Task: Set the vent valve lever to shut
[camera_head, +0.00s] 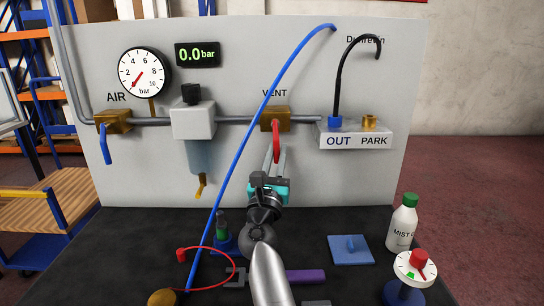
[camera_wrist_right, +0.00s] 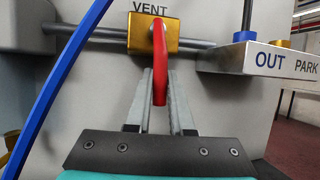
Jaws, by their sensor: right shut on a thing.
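The vent valve is a brass block (camera_head: 276,118) under the word VENT on the grey panel, on the horizontal pipe. Its red lever (camera_head: 276,143) hangs straight down, across the pipe. My right gripper (camera_head: 277,163) reaches up from the table's front and is shut on the lever's lower part. In the right wrist view the two grey fingers (camera_wrist_right: 159,92) stand on either side of the red lever (camera_wrist_right: 160,60), and the brass valve body (camera_wrist_right: 154,45) is just above. My left gripper is not in view.
A blue hose (camera_head: 255,125) runs diagonally just left of the valve. The OUT/PARK block (camera_head: 355,141) is to the right. The air valve's blue lever (camera_head: 106,145) hangs down at left. A gauge (camera_head: 144,74) and a 0.0 bar display (camera_head: 197,54) are above. A bottle (camera_head: 402,222) and a dial (camera_head: 416,268) stand right.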

